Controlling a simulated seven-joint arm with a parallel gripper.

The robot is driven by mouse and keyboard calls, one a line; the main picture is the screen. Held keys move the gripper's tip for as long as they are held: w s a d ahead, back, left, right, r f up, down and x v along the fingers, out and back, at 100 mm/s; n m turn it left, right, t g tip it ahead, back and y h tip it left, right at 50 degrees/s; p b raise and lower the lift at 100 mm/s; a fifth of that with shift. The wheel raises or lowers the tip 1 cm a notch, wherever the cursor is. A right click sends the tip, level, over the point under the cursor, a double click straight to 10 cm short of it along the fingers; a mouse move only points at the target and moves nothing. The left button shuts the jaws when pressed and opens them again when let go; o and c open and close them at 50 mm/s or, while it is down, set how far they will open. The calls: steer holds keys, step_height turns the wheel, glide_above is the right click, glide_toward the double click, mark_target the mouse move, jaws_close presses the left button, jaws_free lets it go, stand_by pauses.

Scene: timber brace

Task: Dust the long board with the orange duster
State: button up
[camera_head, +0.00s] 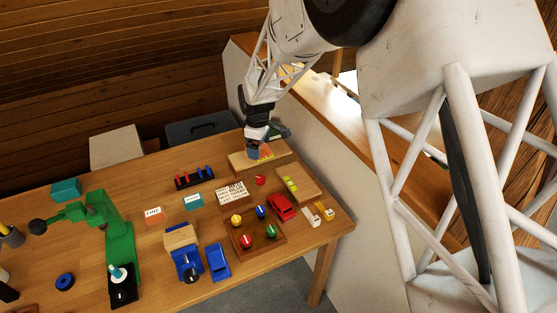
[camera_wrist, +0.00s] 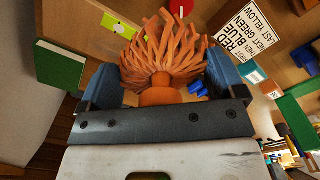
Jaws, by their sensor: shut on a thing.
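My gripper (camera_head: 255,150) is at the far right part of the table, fingers pointing down. In the wrist view its blue fingers (camera_wrist: 160,92) are shut on the orange duster (camera_wrist: 165,50), whose strands fan out away from the jaws. In the head view only a small orange part of the duster (camera_head: 266,152) shows beside the fingers. A long pale wooden board (camera_head: 240,162) lies under the gripper at the table's back right. The duster is over or on this board; I cannot tell whether its strands touch.
A shorter wooden block with yellow-green pieces (camera_head: 291,184) and a printed sign (camera_head: 231,193) lie nearby. A red car (camera_head: 282,207), a tray with coloured knobs (camera_head: 236,242) and a black rack of red and blue pegs (camera_head: 194,178) stand around. A pale wall borders the right.

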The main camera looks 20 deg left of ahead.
steer(key=w+a, duration=0.2)
steer(key=a, duration=0.6)
steer(key=shift+w+a+r, duration=0.15)
steer(key=shift+w+r, duration=0.2)
steer(key=shift+w, duration=0.05)
